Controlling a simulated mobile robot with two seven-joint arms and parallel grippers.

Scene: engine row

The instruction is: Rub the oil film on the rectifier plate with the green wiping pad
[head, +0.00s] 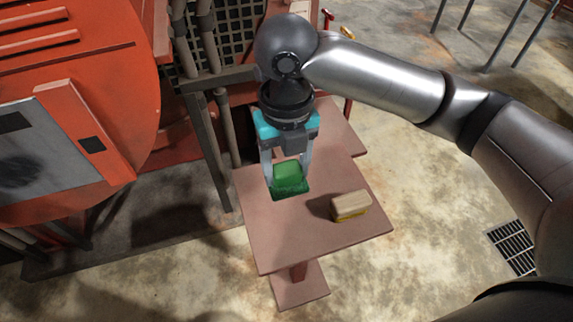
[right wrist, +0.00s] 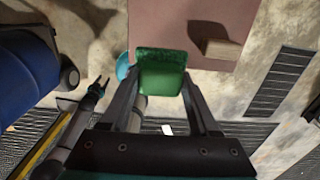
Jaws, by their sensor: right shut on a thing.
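The green wiping pad (head: 288,174) has a block-like grip on a wider, darker green base. My right gripper (head: 288,180) is shut on it, pointing down over the small table; I cannot tell whether the pad touches the top. In the right wrist view the pad (right wrist: 161,72) sits between the two fingers. A grey plate (head: 62,130) on the orange machine at the left, apparently the rectifier plate, carries a dark smudge (head: 18,172) like an oil film, near the picture's left edge. My right gripper is well to the right of that plate.
A wooden block with a yellow underside (head: 350,205) lies on the reddish-brown table (head: 300,240), right of the pad. Grey pipes (head: 205,110) stand between table and machine. A floor grate (head: 511,246) lies at the right.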

